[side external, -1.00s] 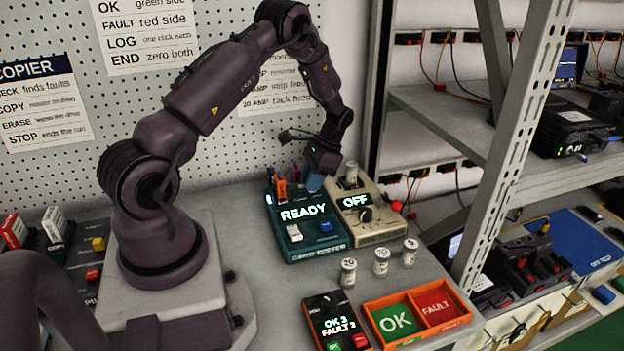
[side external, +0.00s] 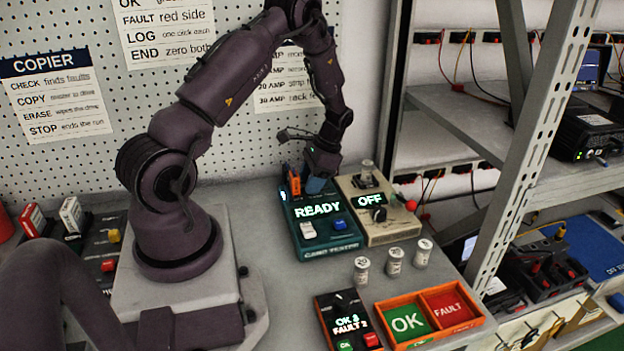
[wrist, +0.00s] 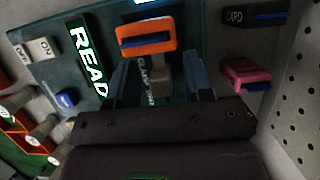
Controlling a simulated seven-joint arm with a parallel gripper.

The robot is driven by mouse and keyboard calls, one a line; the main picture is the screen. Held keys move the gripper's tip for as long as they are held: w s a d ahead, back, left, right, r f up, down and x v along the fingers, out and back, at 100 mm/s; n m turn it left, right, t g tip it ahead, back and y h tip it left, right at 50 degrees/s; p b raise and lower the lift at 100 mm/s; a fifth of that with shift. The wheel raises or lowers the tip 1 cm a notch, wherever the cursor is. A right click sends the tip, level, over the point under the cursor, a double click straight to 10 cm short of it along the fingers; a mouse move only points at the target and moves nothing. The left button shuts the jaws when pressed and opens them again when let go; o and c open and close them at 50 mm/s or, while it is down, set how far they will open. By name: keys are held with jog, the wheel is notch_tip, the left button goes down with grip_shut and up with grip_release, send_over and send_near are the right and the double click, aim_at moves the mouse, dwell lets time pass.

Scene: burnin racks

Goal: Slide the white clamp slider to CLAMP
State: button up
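The teal card tester (side external: 322,236) stands on the bench and its display reads READY. In the wrist view, a pale grey block that looks like the clamp slider (wrist: 162,84) sits beside partly hidden lettering that begins CLAMP. My gripper (wrist: 160,75) is open over the tester, with one blue finger on each side of the block and apart from it. An orange card (wrist: 146,38) stands just beyond the block. In the side view, my gripper (side external: 316,187) is at the tester's back edge and hides the slider.
The tester also has a white OFF/ON switch (side external: 308,228) and blue button (side external: 339,225). A beige box (side external: 379,212) reading OFF stands beside it. A pink card (wrist: 246,75) is right of my fingers. Several small jars (side external: 395,261) and an orange OK/FAULT tray (side external: 432,318) stand in front.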

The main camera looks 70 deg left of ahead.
jog(key=v, duration=1.3)
jog(key=s+d+r+t, duration=0.5)
jog(key=d+r, duration=0.4)
jog(key=d, duration=0.4)
jog(key=s+d+r+t, duration=0.5)
jog(key=s+d+r, duration=0.3)
jog(key=d, duration=0.5)
jog(key=shift+d+r, duration=0.25)
jog(key=shift+r, duration=0.2)
